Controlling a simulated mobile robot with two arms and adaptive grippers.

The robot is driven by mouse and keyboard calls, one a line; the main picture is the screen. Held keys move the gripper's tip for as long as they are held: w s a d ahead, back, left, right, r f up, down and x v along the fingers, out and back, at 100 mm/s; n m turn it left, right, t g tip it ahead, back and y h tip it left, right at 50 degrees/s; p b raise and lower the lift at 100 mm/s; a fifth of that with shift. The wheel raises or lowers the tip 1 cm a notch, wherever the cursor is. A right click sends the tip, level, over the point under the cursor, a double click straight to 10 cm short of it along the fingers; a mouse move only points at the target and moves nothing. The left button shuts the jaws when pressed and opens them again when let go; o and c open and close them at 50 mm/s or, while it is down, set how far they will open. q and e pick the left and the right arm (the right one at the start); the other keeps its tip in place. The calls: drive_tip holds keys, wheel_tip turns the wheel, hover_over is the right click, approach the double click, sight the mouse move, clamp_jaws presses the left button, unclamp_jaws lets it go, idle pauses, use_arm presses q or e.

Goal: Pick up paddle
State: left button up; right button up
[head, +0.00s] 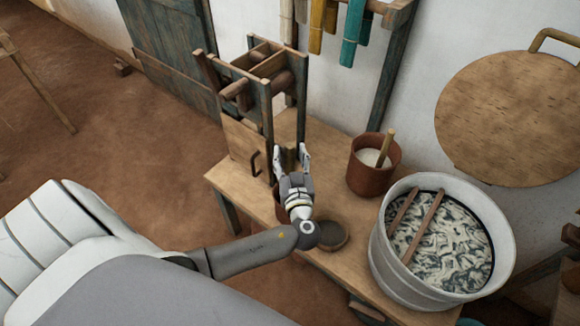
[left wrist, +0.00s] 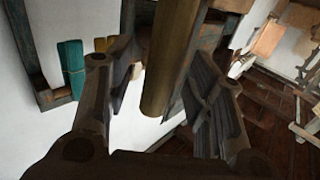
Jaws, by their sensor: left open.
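A wooden cylindrical handle, apparently the paddle (left wrist: 172,60), stands between the two fingers of my left gripper (head: 291,154) in the left wrist view. The fingers lie on either side of it, with a gap visible, and are open. In the head view the gripper is above the wooden table, in front of the wooden frame, and covers most of that handle. A reddish pot (head: 280,207) shows partly behind my gripper; whether the handle stands in it is hidden. My right gripper is not in view.
On the table (head: 235,182) are a brown pot (head: 363,179) with white contents and a wooden handle, a dark round lid or dish (head: 331,236), and a large pale tub (head: 385,262) with two sticks across it. The wooden frame (head: 262,100) stands close behind my gripper.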

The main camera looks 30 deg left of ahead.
use_arm(q)
drive_tip(key=shift+w+a, duration=0.35)
drive_tip(key=shift+w, duration=0.05)
drive_tip(key=c, duration=1)
clamp_jaws()
drive_tip(key=shift+r, duration=0.15)
